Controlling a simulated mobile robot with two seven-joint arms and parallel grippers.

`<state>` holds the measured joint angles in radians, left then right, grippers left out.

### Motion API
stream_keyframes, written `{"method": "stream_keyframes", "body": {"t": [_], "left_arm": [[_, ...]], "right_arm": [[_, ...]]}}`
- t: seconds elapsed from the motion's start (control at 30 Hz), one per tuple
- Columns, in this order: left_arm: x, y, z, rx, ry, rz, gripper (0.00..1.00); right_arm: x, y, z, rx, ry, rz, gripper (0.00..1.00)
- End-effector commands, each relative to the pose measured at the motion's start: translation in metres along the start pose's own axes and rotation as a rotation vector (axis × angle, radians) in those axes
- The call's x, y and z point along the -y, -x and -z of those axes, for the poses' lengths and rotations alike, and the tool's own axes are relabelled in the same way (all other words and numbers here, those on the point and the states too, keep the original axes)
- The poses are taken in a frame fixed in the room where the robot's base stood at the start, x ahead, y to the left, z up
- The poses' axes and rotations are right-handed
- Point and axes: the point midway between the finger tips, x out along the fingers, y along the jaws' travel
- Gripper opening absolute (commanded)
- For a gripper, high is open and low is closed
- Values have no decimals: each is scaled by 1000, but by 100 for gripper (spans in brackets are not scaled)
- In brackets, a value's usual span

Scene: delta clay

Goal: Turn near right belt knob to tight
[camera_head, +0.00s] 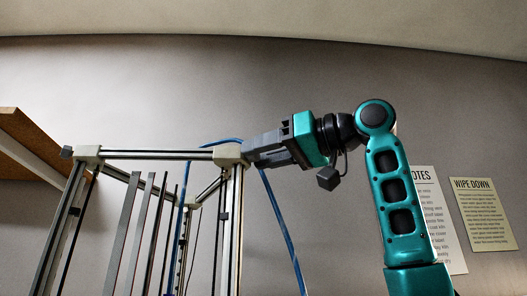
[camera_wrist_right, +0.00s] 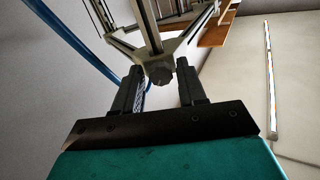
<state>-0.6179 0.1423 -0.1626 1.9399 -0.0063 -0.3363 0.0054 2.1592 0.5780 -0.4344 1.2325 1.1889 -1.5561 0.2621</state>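A dark grey belt knob (camera_wrist_right: 160,76) sticks out from a pale corner bracket of the printer-like frame in the right wrist view. My right gripper (camera_wrist_right: 160,68) has its two fingers on either side of this knob, with a visible gap at each side. In the head view my right gripper (camera_head: 250,151) reaches from the right to the frame's right front top corner (camera_head: 229,152), where its fingers hide the knob. Which way the knob is turned cannot be told. My left gripper is not in view.
The metal frame (camera_head: 150,155) has upright rails, dark rods and another knob (camera_head: 67,152) at its left corner. A blue tube (camera_head: 282,228) hangs close under my right gripper. A brown shelf (camera_head: 28,140) is at left; posters (camera_head: 483,214) are on the wall.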

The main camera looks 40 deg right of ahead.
Motion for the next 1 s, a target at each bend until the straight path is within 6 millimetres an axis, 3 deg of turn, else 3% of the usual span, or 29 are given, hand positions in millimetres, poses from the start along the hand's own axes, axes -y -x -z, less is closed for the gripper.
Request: {"method": "stream_keyframes", "body": {"t": [0.07, 0.4, 0.77, 1.0], "left_arm": [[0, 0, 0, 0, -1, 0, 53], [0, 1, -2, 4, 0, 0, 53], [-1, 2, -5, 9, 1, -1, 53], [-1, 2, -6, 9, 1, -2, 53]], "right_arm": [[0, 0, 0, 0, 0, 0, 33], [0, 1, 0, -1, 0, 0, 0], [0, 1, 0, -3, -46, 1, 0], [1, 1, 0, -8, -191, 2, 0]]}}
